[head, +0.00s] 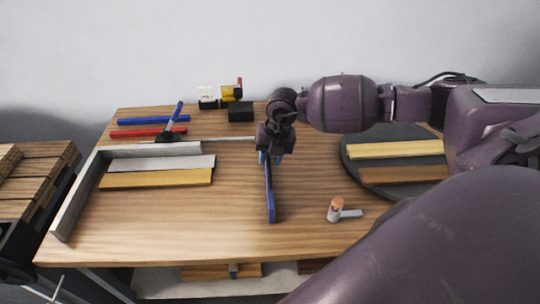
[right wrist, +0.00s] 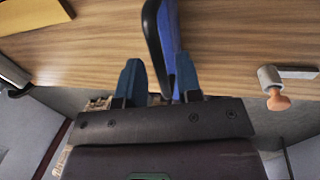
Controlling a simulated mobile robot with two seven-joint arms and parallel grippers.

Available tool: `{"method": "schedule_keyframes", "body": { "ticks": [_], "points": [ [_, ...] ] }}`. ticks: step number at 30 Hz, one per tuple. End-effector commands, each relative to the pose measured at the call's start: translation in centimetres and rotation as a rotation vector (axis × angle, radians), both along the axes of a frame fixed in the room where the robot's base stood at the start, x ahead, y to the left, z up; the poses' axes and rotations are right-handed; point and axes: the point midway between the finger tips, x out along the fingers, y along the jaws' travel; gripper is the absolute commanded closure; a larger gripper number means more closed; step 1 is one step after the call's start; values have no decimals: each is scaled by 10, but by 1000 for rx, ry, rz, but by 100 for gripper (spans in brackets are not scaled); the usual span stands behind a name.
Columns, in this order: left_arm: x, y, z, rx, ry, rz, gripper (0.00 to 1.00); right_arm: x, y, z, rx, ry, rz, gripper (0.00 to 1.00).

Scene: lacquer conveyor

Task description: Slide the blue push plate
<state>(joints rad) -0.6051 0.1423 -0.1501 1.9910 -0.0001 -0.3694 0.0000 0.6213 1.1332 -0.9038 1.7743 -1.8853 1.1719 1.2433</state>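The blue push plate (head: 271,205) stands on edge on the wooden table, its long side running toward the front, with a dark strip or handle along it. My right gripper (head: 268,158) points down at the plate's far end. In the right wrist view, the blue plate (right wrist: 171,28) and its dark handle (right wrist: 153,35) reach between the two blue fingers of the gripper (right wrist: 160,80). The fingers are apart, with a visible gap beside the handle; contact on the right finger's side is unclear. My left gripper is not in view.
A grey L-shaped fence (head: 78,195) stands at left, with white (head: 160,163) and yellow (head: 155,178) strips inside it. A dark round disc (head: 355,165) bears two wooden strips at right. An orange-topped knob (head: 336,208) stands front right.

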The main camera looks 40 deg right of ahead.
Motion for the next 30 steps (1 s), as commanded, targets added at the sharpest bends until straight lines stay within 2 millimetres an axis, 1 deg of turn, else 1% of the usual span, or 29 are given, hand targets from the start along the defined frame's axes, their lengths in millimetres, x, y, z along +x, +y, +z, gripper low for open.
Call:
{"method": "schedule_keyframes", "body": {
  "ticks": [1,3,6,14,17,20,23,30],
  "points": [
    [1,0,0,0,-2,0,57,0,0,0,0,0,0,76],
    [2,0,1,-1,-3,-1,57,0,0,0,0,0,0,86],
    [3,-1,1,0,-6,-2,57,0,0,0,0,0,0,100],
    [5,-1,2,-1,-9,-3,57,0,0,0,1,-1,0,100],
    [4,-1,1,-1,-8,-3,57,3,4,0,2,-1,1,100],
    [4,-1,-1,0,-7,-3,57,9,15,0,5,-2,1,100],
    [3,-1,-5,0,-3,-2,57,19,33,0,5,-3,4,100],
    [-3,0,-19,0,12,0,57,54,89,0,6,-4,4,100]
  ]
}}
